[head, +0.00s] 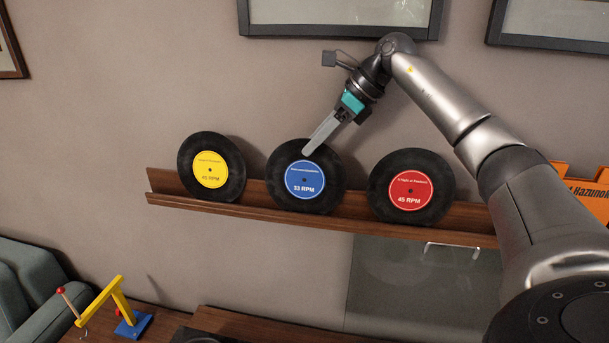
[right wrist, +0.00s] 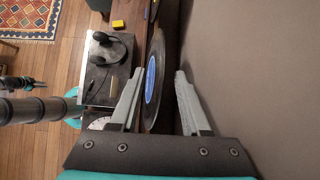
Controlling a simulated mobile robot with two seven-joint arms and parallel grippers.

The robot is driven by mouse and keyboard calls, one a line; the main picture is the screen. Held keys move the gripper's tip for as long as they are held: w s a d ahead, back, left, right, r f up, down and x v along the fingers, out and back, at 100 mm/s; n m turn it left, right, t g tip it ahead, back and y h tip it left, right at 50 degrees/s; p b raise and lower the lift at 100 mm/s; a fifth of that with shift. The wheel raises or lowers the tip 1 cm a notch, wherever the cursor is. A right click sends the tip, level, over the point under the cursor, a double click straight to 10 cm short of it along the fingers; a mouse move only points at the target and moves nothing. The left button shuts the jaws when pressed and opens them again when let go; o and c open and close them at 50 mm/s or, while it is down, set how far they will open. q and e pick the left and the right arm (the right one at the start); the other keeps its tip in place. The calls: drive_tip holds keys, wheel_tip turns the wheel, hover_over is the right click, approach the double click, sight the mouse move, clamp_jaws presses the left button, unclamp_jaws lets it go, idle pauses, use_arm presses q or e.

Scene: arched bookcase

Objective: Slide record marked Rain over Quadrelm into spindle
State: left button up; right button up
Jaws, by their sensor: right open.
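Three black records lean against the wall on a wooden ledge. The middle record (head: 305,187) has a blue label with "33 RPM"; its title is too small to read surely. The left record (head: 211,168) has a yellow label. The right record (head: 411,190) has a red label with "45 RPM". My right gripper (head: 306,152) is at the upper edge of the blue-label record. In the right wrist view its open fingers (right wrist: 159,72) stand on either side of this record (right wrist: 163,85), with gaps visible. I make out no spindle. My left gripper is not identifiable.
The wooden ledge (head: 270,208) has a raised front lip. Picture frames (head: 340,32) hang above. An orange sign (head: 585,195) stands at right. A yellow and blue stand (head: 122,305) is below left. Headphones (right wrist: 108,47) lie on a silver unit (right wrist: 97,82) below the ledge.

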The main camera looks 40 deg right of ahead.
drive_tip(key=shift+w+a+f, duration=0.45)
drive_tip(key=shift+w+a, duration=0.2)
drive_tip(key=shift+w, duration=0.15)
clamp_jaws()
drive_tip(key=shift+d+r, duration=0.1)
idle(0.8)
